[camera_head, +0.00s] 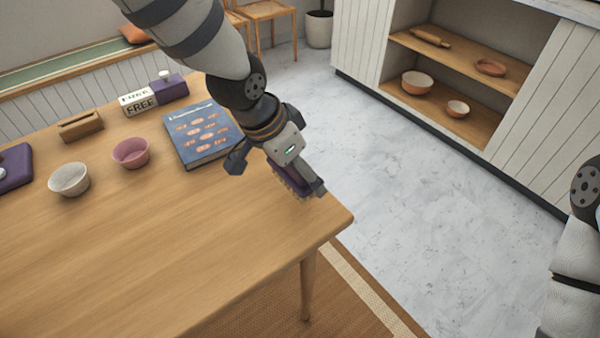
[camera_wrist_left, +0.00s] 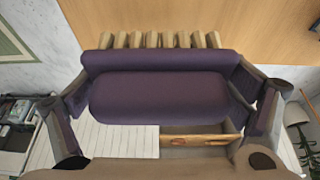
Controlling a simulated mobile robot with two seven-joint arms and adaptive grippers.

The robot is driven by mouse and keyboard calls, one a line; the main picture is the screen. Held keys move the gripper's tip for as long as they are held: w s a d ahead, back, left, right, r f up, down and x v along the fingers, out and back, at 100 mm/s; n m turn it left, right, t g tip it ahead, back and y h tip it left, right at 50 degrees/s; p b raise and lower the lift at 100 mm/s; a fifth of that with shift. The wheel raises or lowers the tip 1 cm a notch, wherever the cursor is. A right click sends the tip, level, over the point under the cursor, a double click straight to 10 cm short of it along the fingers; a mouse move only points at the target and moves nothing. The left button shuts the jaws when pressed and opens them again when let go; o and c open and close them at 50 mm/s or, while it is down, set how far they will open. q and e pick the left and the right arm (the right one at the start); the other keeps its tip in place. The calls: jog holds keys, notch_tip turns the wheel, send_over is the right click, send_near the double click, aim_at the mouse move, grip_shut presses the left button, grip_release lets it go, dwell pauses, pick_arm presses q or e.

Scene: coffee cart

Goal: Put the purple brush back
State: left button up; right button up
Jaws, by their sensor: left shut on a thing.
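The purple brush (camera_head: 289,183) is under my left gripper (camera_head: 283,177), near the right end of the wooden table, with its pale bristles facing down. Part of it is hidden by the gripper. In the left wrist view the purple brush (camera_wrist_left: 165,97) lies crosswise between the two fingers, with a row of light bristle tufts along its far edge. My left gripper is shut on it. I cannot tell whether the bristles touch the table. My right gripper is not in view; only part of my right arm shows at the right edge.
A blue book (camera_head: 203,134) lies just left of the gripper. A pink bowl (camera_head: 131,153), a white bowl (camera_head: 69,180), a wooden block with a slot (camera_head: 80,125), a FREE sign (camera_head: 138,102) and a purple box (camera_head: 170,87) stand farther left. The table's front (camera_head: 150,270) is clear.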

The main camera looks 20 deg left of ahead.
aim_at(296, 179)
pick_arm(q)
jog(key=shift+w+a+f, duration=0.1)
jog(key=shift+w+f, duration=0.15)
jog(key=shift+f, duration=0.05)
jog(key=shift+w+a+f+b, duration=0.1)
jog(key=shift+w+f+b, duration=0.05)
jog(key=shift+f, duration=0.8)
jog(key=shift+w+a+f+b, duration=0.1)
jog(key=shift+f+b, duration=0.05)
jog(key=shift+f, duration=0.75)
jog(key=o, duration=0.8)
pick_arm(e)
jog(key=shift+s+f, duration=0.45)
pick_arm(q)
jog(key=p+v, duration=0.2)
jog(key=v, duration=1)
jog(key=shift+r, duration=0.2)
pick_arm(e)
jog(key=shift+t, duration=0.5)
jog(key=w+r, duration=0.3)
